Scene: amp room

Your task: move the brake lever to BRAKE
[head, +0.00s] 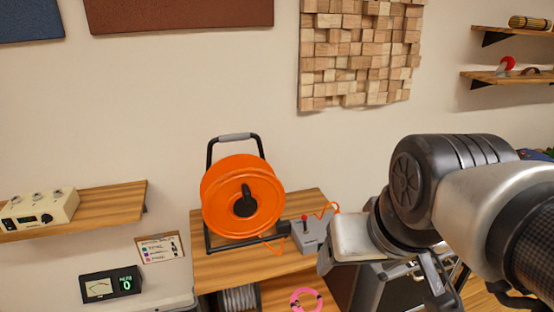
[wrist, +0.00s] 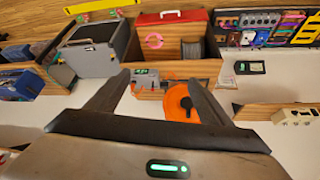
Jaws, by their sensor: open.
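An orange cable reel (head: 228,205) stands in a black frame on a wooden cabinet, with a black handle (head: 243,203) at its hub. Beside it on the right is a grey box (head: 311,240) with a short red-tipped lever (head: 305,218). I cannot read any BRAKE marking or tell which of the two is the brake lever. In the wrist view the reel (wrist: 179,106) and the grey box (wrist: 146,83) lie beyond and between my fingers. My gripper (wrist: 157,82) is open and empty, apart from both. In the head view it is right of the grey box.
A shelf (head: 120,202) with a cream device stands left. A meter (head: 111,285) and a clipboard (head: 162,248) are below it. The wall above the reel is clear up to the wooden panel (head: 360,50).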

